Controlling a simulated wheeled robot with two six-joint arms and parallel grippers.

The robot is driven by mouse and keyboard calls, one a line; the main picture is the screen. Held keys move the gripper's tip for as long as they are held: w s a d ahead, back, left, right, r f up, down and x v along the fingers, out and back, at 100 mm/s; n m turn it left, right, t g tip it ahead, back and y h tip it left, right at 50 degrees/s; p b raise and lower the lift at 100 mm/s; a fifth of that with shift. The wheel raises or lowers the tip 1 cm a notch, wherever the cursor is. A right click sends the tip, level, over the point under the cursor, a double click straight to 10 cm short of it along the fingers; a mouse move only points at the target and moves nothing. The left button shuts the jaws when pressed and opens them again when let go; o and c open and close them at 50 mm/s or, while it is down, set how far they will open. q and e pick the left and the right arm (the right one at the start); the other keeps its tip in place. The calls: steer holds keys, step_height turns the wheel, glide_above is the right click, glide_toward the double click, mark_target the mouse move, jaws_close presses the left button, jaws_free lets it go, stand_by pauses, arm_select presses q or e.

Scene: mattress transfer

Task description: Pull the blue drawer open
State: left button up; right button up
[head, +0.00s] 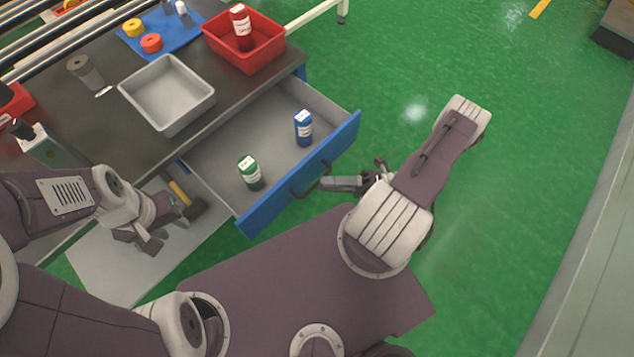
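The blue drawer (249,222) is pulled out of the dark-topped workbench, with its grey inside exposed. My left gripper (147,238) is open and empty, left of the drawer, above a light lower surface.
On the workbench (117,130) are a grey metal tray (167,93), a red bin (244,47) holding a red bottle (240,25), and a blue mat (180,37) with small parts. A yellow-handled tool (179,192) lies near my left gripper.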

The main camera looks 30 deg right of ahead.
steer(key=v, duration=0.5)
steer(key=shift+s+d, duration=0.1)
steer(key=shift+d, duration=0.1)
